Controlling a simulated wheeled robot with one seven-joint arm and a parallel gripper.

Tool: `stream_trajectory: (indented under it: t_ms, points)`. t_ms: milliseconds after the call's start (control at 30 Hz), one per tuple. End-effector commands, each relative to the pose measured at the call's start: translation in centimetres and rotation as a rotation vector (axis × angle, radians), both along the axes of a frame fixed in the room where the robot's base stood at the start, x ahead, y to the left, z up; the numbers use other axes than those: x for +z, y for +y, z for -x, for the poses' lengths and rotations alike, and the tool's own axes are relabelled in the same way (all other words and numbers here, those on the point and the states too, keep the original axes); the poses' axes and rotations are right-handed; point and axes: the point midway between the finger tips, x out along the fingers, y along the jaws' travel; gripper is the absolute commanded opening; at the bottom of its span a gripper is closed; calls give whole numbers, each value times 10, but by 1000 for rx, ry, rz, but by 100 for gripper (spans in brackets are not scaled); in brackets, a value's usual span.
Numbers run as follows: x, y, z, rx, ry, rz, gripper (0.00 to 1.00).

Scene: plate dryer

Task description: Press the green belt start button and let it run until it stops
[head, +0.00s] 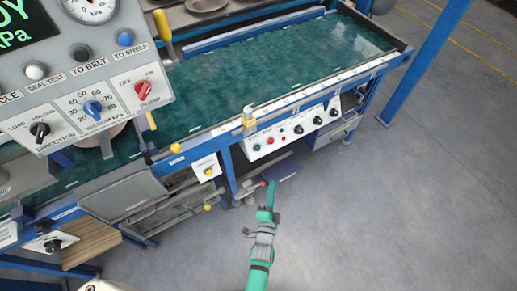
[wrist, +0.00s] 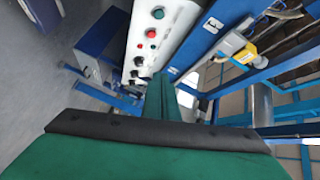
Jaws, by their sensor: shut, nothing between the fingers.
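The white belt control panel (head: 290,128) is on the blue front frame of the machine. Its green button (head: 257,147) is near the left end, with red parts and several black knobs to the right. The panel (wrist: 174,38) also shows in the wrist view, above my fingers. My gripper (head: 272,185) is shut and empty. In the head view it appears below the panel, in front of the machine. In the wrist view its green fingers (wrist: 161,85) point toward the panel area. Contact with a button cannot be seen. The green belt (head: 250,80) lies behind the panel.
A yellow-topped fitting (head: 249,120) stands at the belt's front edge above the panel. A gauge panel (head: 95,75) with knobs fills the upper left. Small levers and a box sit under the frame. The grey floor (head: 420,200) at the right is clear.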

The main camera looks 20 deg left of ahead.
Motion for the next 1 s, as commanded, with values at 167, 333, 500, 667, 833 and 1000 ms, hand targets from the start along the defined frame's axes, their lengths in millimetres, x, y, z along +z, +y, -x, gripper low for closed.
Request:
stream_trajectory:
  t_ms: [167,333,500,667,833,1000]
  points:
    - [0,28,-65,36,10,-180,0]
    - [3,46,-97,62,25,-286,0]
    - [4,51,-107,68,32,-321,0]
    - [4,48,-108,63,30,-323,0]
    - [4,47,-109,62,30,-322,0]
    - [0,54,-114,64,29,-324,0]
